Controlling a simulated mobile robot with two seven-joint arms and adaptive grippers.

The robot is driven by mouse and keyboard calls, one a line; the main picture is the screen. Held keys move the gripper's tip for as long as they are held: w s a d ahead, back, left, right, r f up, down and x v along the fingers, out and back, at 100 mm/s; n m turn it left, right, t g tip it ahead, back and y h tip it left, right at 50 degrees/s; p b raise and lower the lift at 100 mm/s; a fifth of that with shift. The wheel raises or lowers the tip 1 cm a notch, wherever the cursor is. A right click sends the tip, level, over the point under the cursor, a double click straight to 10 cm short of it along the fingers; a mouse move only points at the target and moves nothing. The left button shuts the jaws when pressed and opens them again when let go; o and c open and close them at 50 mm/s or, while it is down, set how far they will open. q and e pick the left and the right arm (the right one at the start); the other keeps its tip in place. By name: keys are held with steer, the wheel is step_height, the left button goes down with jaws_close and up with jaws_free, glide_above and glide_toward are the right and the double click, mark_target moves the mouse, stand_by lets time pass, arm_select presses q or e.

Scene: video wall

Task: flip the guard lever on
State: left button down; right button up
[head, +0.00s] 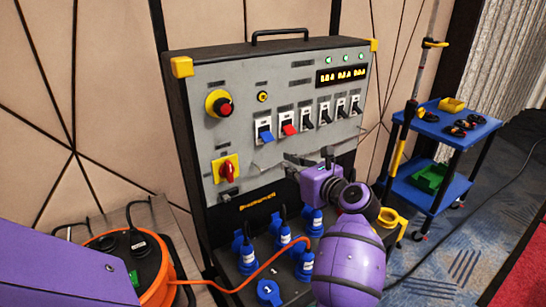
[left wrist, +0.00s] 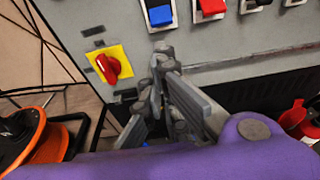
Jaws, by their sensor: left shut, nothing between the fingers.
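A row of lever switches sits on the grey panel (head: 240,105) in the head view. The leftmost has a blue lever (head: 265,136), the one beside it a red lever (head: 290,129), and several dark levers continue right. I cannot tell which is the guard lever. The blue lever (left wrist: 160,14) and red lever (left wrist: 210,7) also show at the top of the left wrist view. My left gripper (head: 288,160) is shut and empty, just below the blue and red levers and apart from them. Its fingers (left wrist: 163,58) show in the left wrist view. My right gripper is out of view.
A red rotary switch (head: 228,170) on a yellow plate is left of my gripper. Blue plugs (head: 281,236) and an orange cable (head: 250,276) lie below. An orange cable reel (head: 160,275) stands lower left, a blue trolley (head: 466,130) right.

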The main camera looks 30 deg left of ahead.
mark_target(267, 137)
arm_select(q)
steer(key=p+x, duration=0.1)
steer(key=x, duration=0.9)
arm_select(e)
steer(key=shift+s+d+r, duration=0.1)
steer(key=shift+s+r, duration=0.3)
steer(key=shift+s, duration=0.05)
arm_select(q)
steer(key=shift+w+d+r, duration=0.1)
steer(key=shift+w+r, duration=0.05)
steer(key=shift+w, duration=0.05)
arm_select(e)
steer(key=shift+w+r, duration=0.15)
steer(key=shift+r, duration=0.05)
